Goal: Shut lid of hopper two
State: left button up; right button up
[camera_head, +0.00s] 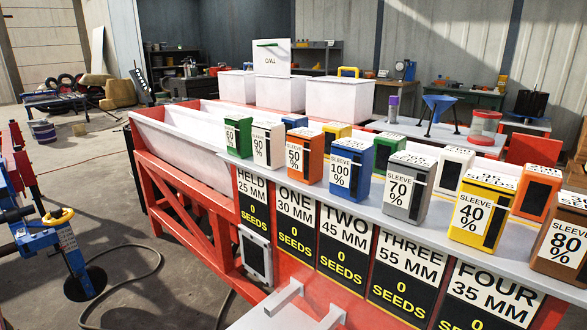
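Hopper two (280,94) is the white box in the middle of three at the back of the planter. Its lid (272,60) stands upright and open, with an upside-down "TWO" on its face and a green strip near its top. Another white hopper (237,87) is to its left, partly hidden. A third white hopper (340,99) with a yellow handle on top is to its right; both look closed. Neither of my grippers shows in this view.
A grey shelf (394,216) with several coloured sleeve boxes (408,187) crosses the front, above the numbered seed panels (343,245). A long white trough (185,150) on a red frame lies at left. A blue device with a yellow ring (62,232) stands far left.

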aim_at(271, 57)
jog(key=i+j, duration=0.2)
jog(key=j, duration=0.15)
jog(key=i+j+z, duration=0.1)
jog(key=i+j, duration=0.3)
jog(key=j, duration=0.3)
jog(key=i+j+z, duration=0.2)
jog(key=i+j, duration=0.2)
jog(key=j, duration=0.3)
jog(key=i+j, duration=0.15)
jog(key=j, duration=0.25)
jog(key=z, duration=0.95)
